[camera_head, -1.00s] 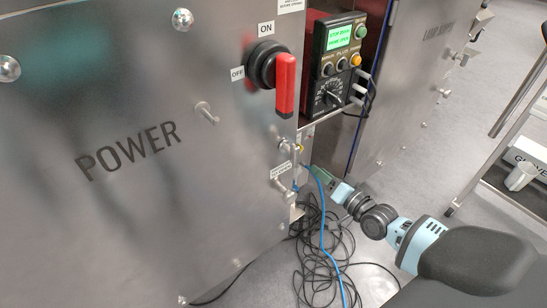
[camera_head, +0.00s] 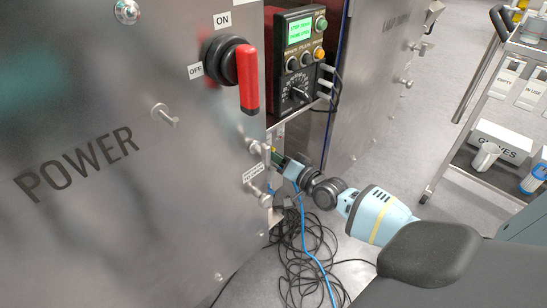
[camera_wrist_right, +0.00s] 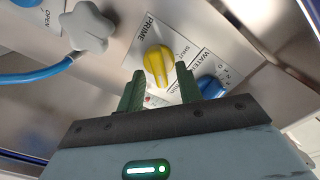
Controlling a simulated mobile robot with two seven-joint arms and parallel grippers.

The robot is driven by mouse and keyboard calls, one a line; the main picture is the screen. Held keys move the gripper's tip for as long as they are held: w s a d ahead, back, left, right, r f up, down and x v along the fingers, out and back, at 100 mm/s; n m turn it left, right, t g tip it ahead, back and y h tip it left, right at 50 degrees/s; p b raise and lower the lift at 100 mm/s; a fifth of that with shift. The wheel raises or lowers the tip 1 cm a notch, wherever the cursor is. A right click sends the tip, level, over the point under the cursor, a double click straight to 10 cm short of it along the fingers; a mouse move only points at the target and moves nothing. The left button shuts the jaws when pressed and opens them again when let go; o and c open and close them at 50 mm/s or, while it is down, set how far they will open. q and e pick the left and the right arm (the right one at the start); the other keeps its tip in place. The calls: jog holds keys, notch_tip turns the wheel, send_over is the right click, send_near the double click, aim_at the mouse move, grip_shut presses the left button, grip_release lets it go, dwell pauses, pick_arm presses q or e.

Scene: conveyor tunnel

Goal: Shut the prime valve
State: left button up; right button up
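The prime valve is a yellow knob (camera_wrist_right: 157,61) beside a PRIME label in the right wrist view. Its narrow handle points down the picture, and part of a SHUT label lies to its right. My right gripper (camera_wrist_right: 160,70) is open, with its two green fingers on either side of the knob's lower end; I cannot tell whether they touch it. In the head view my right gripper (camera_head: 277,158) is at the machine's side, below the control panel, and the valve is mostly hidden. The panel's green display (camera_head: 300,29) seems to read PRIME OPEN. My left gripper is out of view.
A blue water knob (camera_wrist_right: 211,87) sits close right of the fingers. A grey star knob (camera_wrist_right: 86,27) and blue hose (camera_wrist_right: 30,76) are at upper left. A red power handle (camera_head: 248,80) projects from the front. Black cables (camera_head: 305,250) lie on the floor.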

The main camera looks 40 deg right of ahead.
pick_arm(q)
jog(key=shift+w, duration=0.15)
pick_arm(e)
jog(key=shift+w, duration=0.25)
grip_shut()
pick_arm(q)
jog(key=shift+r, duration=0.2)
pick_arm(e)
jog(key=shift+n, duration=0.3)
pick_arm(q)
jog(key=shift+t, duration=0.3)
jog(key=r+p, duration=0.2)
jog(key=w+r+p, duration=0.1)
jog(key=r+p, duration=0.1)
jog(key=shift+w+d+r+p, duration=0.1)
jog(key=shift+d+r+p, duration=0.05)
jog(key=shift+p, duration=0.15)
pick_arm(e)
jog(key=n, duration=1.1)
jog(key=a+n, duration=0.1)
jog(key=n, duration=0.5)
jog(key=shift+s, duration=0.1)
jog(key=shift+n, duration=0.3)
